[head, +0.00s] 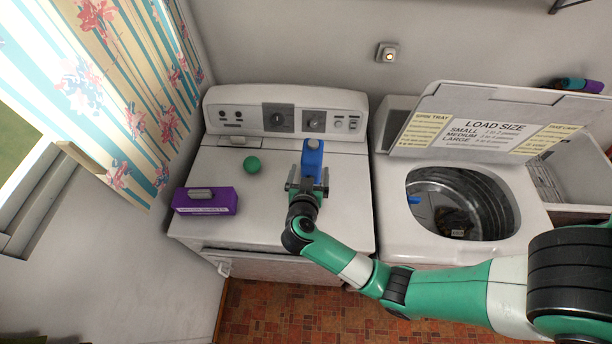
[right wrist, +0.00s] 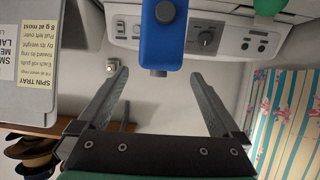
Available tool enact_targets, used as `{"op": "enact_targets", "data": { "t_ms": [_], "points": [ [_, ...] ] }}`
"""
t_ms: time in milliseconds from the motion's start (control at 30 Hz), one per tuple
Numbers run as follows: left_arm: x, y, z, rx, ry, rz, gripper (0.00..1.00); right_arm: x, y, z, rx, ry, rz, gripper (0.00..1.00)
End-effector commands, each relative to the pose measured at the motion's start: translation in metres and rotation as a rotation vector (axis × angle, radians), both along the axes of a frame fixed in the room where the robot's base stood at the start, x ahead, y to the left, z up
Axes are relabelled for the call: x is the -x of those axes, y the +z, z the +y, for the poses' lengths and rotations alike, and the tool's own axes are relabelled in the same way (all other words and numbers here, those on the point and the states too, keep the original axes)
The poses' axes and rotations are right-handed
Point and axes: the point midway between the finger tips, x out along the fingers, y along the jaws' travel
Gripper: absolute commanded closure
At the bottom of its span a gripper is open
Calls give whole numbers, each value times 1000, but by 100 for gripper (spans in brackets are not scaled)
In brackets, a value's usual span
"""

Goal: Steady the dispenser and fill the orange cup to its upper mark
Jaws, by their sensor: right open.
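A blue dispenser (head: 313,154) stands on the white top of the left machine, near its control panel. In the right wrist view the dispenser (right wrist: 164,38) shows at the top, between the lines of my two fingers and beyond their tips. My right gripper (head: 307,186) is open and empty, just on the near side of the dispenser; its spread fingers (right wrist: 161,73) also show in the right wrist view. The gripper partly hides the dispenser's near end in the head view, and I cannot tell whether they touch. I see no orange cup. My left gripper is not in view.
A green ball (head: 253,164) and a purple box (head: 206,201) lie left of the dispenser. The right machine's lid (head: 490,125) is raised over its open drum (head: 462,203). The left machine's top (head: 262,220) is clear between box and arm.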

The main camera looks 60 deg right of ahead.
Motion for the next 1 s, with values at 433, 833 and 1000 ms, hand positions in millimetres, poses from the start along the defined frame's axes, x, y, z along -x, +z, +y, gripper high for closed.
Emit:
{"op": "enact_targets", "data": {
  "t_ms": [433, 833, 1000],
  "points": [
    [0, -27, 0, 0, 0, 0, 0, -28, -36, -76, -1, -3, -3, 0],
    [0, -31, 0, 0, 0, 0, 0, -35, -41, -93, -1, 0, -2, 0],
    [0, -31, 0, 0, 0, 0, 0, -35, -41, -93, -1, -1, -2, 18]
  ]
}}
